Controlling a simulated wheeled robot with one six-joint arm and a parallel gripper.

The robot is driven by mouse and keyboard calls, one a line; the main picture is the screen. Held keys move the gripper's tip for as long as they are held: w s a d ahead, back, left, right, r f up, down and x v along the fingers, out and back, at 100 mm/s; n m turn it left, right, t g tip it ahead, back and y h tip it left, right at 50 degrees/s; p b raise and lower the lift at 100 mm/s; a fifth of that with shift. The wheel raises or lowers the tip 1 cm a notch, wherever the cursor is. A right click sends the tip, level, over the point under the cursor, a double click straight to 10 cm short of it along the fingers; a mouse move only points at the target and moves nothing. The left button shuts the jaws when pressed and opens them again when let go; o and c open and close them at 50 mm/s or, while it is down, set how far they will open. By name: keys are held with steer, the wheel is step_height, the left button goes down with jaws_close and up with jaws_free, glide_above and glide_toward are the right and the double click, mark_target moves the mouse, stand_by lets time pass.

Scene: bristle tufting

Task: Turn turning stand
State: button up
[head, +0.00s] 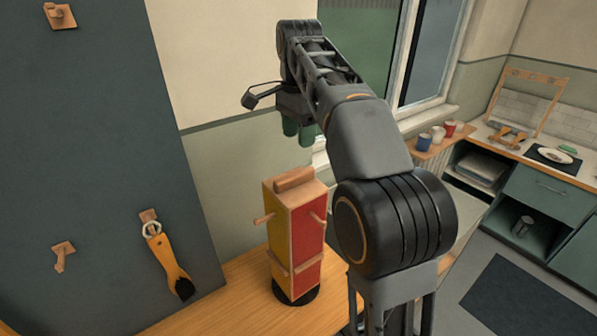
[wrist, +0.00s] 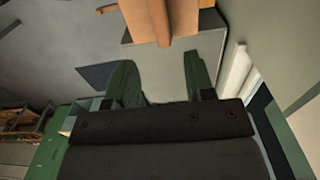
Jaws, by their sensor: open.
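The turning stand (head: 294,235) is an upright box on the wooden counter, on a round black base (head: 296,294). It shows one yellow face and one red face, with wooden pegs on its sides. A wooden grip bar (head: 293,179) runs across its top. My gripper (head: 298,132) is above the stand, with its green fingers apart from the bar. In the wrist view my gripper (wrist: 158,68) is open, with nothing between the fingers.
A dark panel (head: 110,120) at the left has wooden pegs, and an orange-handled brush (head: 167,258) hangs from one. The wooden counter (head: 235,300) is clear around the stand's base. Several cups (head: 438,134) stand on a shelf by the window. Kitchen drawers (head: 545,190) are at the far right.

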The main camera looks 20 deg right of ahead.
mark_target(298, 172)
step_height(298, 172, down, 11)
steer(key=shift+a+r+b, duration=0.1)
steer(key=shift+r+b, duration=0.05)
steer(key=shift+b, duration=0.2)
jaws_close()
stand_by(0.5)
